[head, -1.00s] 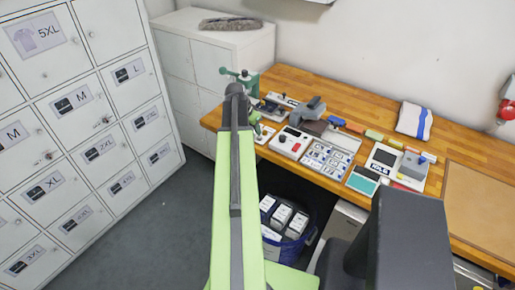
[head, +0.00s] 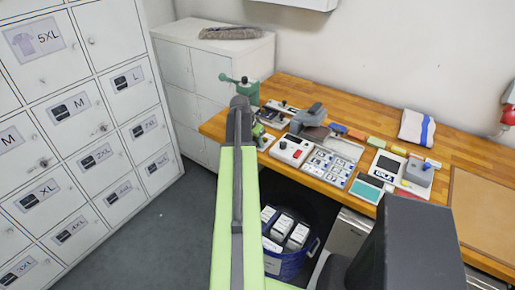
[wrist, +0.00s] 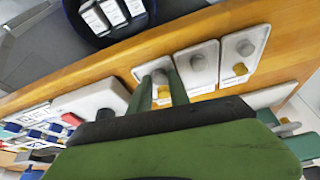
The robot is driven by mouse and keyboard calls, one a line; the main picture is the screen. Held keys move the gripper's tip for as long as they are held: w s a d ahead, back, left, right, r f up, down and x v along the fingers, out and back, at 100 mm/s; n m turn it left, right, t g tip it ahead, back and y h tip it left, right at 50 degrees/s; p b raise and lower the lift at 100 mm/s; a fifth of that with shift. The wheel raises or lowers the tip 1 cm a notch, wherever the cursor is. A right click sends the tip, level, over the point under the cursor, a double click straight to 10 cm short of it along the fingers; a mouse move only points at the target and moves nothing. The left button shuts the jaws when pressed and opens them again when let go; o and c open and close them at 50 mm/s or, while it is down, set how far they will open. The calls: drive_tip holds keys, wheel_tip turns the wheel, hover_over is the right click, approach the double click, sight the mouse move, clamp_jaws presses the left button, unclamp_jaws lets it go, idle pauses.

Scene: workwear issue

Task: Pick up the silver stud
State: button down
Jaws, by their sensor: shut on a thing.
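In the wrist view, my gripper (wrist: 161,82) has its two green fingers closed around a silver stud (wrist: 160,76) at the leftmost of three small pale trays. A gold stud (wrist: 163,92) shows between the fingers, just below the silver one. The stud seems low over its tray (wrist: 146,70); I cannot tell whether it still touches it. In the head view my arm largely hides the gripper and these trays.
A wooden workbench (head: 375,120) carries several devices, including a white box with a red button (head: 290,149) and a folded white towel (head: 417,127). A blue bin (head: 287,264) with white boxes stands below its front edge. White lockers (head: 85,120) stand left.

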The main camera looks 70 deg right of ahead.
drive_tip(key=shift+s+a, duration=0.15)
drive_tip(key=shift+s, duration=0.15)
